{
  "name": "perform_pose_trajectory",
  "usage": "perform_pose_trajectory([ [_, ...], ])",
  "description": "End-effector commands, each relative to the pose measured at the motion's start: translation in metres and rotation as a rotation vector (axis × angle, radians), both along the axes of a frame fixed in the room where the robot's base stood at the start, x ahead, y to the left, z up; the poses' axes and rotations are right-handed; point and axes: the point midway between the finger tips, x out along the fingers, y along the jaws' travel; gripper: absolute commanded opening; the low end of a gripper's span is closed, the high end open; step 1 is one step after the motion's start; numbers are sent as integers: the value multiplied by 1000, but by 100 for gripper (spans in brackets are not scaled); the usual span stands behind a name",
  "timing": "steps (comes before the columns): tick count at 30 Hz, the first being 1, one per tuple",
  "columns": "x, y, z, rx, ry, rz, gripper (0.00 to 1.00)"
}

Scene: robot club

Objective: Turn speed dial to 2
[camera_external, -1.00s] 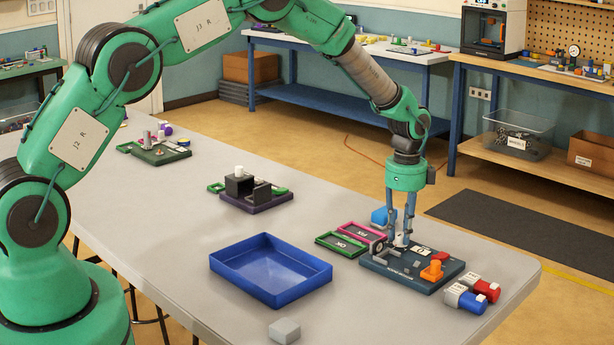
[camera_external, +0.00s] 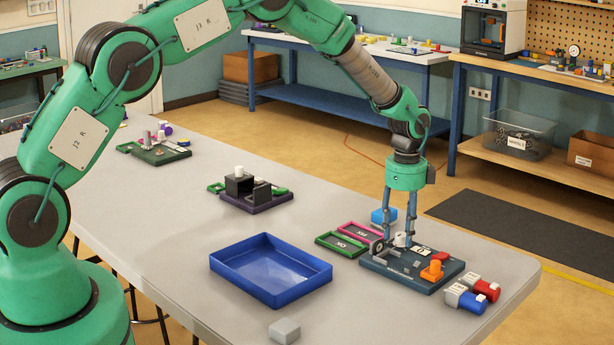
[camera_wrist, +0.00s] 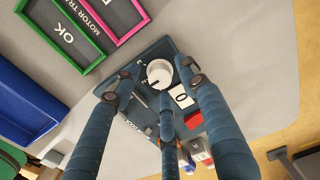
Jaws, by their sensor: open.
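The white round speed dial (camera_wrist: 159,73) sits on a dark blue board (camera_external: 448,270). In the wrist view it has a short dark pointer mark towards its lower left, near a small 2; a small 3 is printed further up. I cannot tell whether the mark lines up exactly with the 2. The dial also shows in the external view (camera_external: 402,240). My gripper (camera_wrist: 155,80) is open, pointing down, with its fingers spread around the dial and apart from it. It also shows above the board in the external view (camera_external: 400,238).
The board carries a white card with 0 (camera_wrist: 181,96) and an orange block (camera_external: 432,270). Green (camera_external: 342,245) and pink (camera_external: 362,231) frames lie left of it; a blue tray (camera_external: 271,269) stands further left. Red and blue pieces (camera_external: 466,299) lie to the right.

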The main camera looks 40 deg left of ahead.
Motion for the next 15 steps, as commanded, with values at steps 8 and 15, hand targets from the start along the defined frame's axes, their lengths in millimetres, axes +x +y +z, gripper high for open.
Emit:
perform_pose_trajectory([
  [8, 1, 0, 23, -1, -3, 0, 43],
  [15, 1, 0, 60, -1, -3, 0, 43],
])
